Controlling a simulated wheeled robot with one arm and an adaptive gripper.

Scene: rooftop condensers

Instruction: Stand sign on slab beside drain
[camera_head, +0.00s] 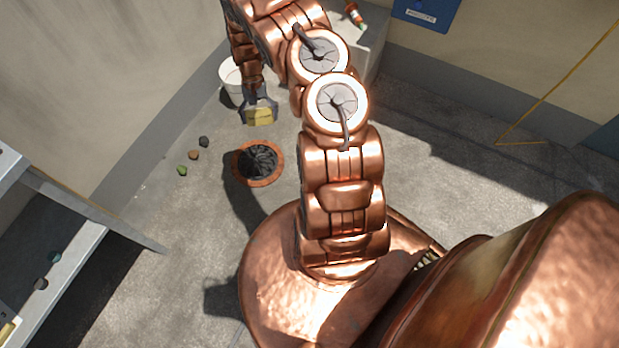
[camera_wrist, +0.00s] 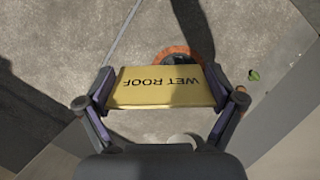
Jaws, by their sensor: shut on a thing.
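The yellow sign (camera_wrist: 165,88) reads "WET ROOF" and lies between the two fingers of my gripper (camera_wrist: 162,95) in the wrist view. My gripper is shut on it at both sides. In the head view the sign (camera_head: 261,116) shows small below my gripper (camera_head: 257,106). The round drain (camera_head: 258,163) has a rusty orange rim and a dark grate. In the wrist view the drain (camera_wrist: 186,55) is partly hidden behind the sign. The grey slab (camera_head: 215,215) surrounds the drain. I cannot tell whether the sign touches the slab.
A white bucket (camera_head: 231,82) stands by the wall behind my gripper. Several small stones (camera_head: 194,155) lie left of the drain. A metal shelf (camera_head: 60,270) stands at the left. A grey block (camera_head: 367,50) is at the back. Open slab lies right of my arm.

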